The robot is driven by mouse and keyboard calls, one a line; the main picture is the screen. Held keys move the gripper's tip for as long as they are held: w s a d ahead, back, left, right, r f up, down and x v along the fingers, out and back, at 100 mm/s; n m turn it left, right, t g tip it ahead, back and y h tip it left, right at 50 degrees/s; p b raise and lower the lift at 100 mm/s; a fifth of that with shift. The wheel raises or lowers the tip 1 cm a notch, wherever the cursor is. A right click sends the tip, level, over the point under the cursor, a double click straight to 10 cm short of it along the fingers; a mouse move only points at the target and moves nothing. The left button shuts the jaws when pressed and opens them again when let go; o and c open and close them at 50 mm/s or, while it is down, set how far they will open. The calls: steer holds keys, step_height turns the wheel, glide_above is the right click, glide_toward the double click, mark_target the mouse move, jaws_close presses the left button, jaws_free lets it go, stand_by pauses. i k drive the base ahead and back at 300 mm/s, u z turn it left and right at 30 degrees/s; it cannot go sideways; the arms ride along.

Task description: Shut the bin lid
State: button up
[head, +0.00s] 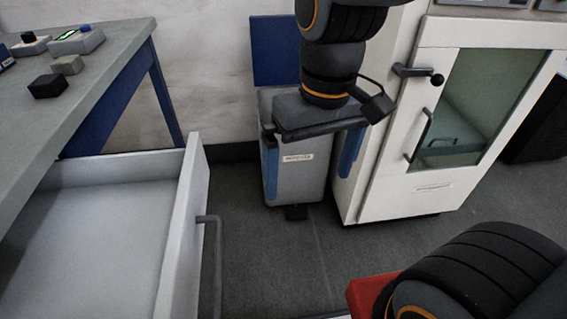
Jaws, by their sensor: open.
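The grey bin (296,185) stands on the floor against the back wall, with a small label on its front and a dark pedal (296,212) at its foot. Its blue lid (273,50) is up, standing about vertical behind the bin; my arm covers its right part. My gripper (309,186) points down, in front of or above the bin in the picture, and hides most of its top opening. Its two blue fingers are wide apart with nothing between them. I cannot tell whether the gripper touches the bin.
A white cabinet (362,190) with a glass door stands close on the bin's right. An open drawer (190,215) with a bar handle (212,255) juts out at left, beside a grey bench (105,70) holding small blocks and devices. The floor between is clear.

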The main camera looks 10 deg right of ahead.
mark_target(275, 41)
steer(key=i, duration=0.6)
steer(key=z, duration=0.05)
steer(key=k, duration=1)
steer(key=z, duration=1.05)
steer(key=i, duration=1)
steer(key=u, duration=1.05)
steer(key=i, duration=0.5)
